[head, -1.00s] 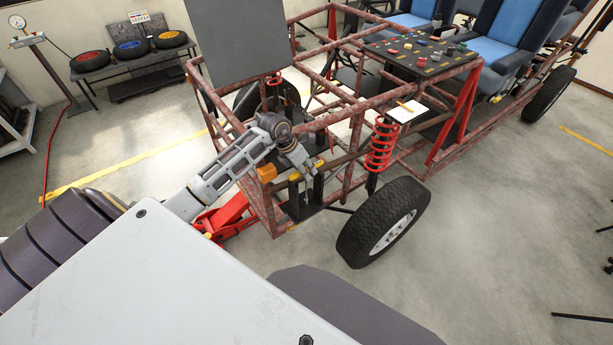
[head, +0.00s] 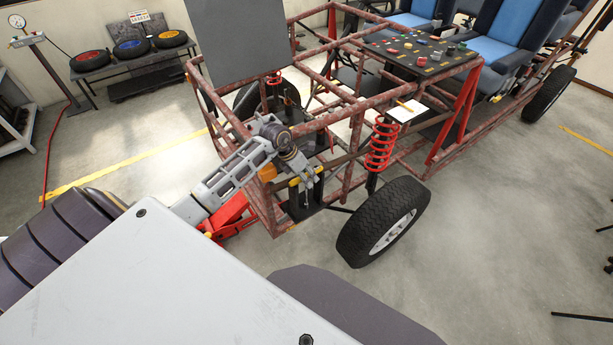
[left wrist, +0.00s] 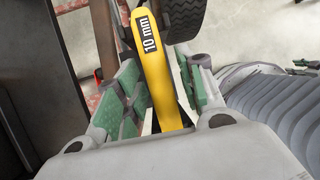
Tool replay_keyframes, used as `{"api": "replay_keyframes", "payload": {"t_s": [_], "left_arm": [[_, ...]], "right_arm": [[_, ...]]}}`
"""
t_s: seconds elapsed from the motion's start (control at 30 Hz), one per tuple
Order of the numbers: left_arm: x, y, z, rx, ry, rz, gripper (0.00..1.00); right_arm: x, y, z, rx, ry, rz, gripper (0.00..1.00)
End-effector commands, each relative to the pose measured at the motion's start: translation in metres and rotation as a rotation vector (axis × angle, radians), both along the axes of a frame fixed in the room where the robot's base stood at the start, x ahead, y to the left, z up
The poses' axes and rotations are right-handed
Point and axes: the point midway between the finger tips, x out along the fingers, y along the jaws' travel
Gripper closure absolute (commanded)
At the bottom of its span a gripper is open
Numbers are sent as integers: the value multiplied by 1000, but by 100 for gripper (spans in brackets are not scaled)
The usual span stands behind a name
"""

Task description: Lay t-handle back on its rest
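The T-handle (left wrist: 157,70) is a yellow bar marked "10 mm". It runs between the green pads of my left gripper (left wrist: 160,85) in the left wrist view, and the fingers look closed on it. In the head view the left gripper (head: 308,177) is at the front of the kart frame, with the yellow bar (head: 294,183) lying across the tops of two dark upright posts, seemingly the rest (head: 291,199). Whether its weight is on the posts I cannot tell. The lower part of the tool is small and partly hidden. My right gripper is not in view.
The rusty tube frame (head: 262,205) surrounds the rest. A red spring (head: 380,147) and a front tyre (head: 382,222) stand to the right. A red jack (head: 228,214) is low on the left. The floor in front is clear.

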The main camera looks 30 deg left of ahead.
Motion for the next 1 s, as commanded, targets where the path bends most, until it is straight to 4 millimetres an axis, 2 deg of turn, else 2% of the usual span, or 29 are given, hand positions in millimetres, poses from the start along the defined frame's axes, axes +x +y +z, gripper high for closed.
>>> {"api": "replay_keyframes", "payload": {"t_s": [0.17, 0.47, 0.73, 1.0], "left_arm": [[0, 0, 0, 0, 0, 0, 60], [0, 0, 4, -1, -1, 1, 60], [-7, 8, 24, 2, -1, 0, 60], [-17, 17, 55, 3, -1, 0, 60]], "right_arm": [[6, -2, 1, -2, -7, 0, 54], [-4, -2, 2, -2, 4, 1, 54], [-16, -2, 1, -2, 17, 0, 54], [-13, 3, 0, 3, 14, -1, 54]]}}
